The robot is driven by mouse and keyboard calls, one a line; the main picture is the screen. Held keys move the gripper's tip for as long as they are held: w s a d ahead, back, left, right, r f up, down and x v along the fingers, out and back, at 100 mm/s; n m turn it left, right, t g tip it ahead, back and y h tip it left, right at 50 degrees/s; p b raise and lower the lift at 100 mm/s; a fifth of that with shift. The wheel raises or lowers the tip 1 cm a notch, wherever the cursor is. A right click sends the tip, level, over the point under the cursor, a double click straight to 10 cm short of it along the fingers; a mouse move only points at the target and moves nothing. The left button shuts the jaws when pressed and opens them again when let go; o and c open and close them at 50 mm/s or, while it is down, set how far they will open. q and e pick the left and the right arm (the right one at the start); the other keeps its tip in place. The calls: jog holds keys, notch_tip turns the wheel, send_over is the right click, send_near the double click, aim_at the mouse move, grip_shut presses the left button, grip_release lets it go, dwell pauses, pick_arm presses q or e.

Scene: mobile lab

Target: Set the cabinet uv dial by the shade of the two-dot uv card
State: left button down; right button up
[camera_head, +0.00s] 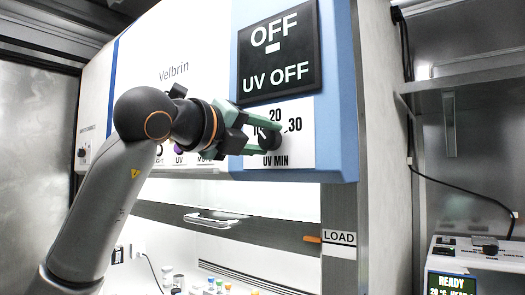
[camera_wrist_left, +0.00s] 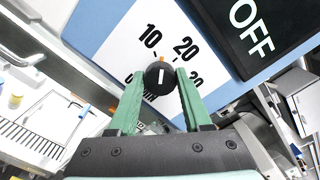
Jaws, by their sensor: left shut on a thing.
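The UV dial (camera_head: 268,139) is a dark round knob on a white panel marked 10, 20, 30 and "UV MIN" on the cabinet's front. My left gripper (camera_head: 274,132) is shut on it, a green finger on either side. In the left wrist view the dial (camera_wrist_left: 158,77) sits between the fingertips (camera_wrist_left: 160,86). A white line on its face and a small orange mark beyond it point up the picture, toward the gap between 10 and 20. The two-dot UV card cannot be made out. My right gripper is out of view.
A black display (camera_head: 279,53) reading "OFF" and "UV OFF" is just above the dial. The sash handle (camera_head: 215,219) and several small vials (camera_head: 218,285) are below. A machine reading "READY" (camera_head: 452,281) stands at right.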

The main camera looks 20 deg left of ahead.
pick_arm(q)
jog(key=n+b, duration=0.1)
jog(key=n, duration=0.1)
jog(key=shift+n, duration=0.4)
jog(key=shift+n+b, duration=0.4)
jog(key=shift+n, duration=0.2)
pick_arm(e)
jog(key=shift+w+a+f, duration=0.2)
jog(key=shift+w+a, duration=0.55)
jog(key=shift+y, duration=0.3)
pick_arm(q)
jog(key=shift+c, duration=1.7)
grip_release()
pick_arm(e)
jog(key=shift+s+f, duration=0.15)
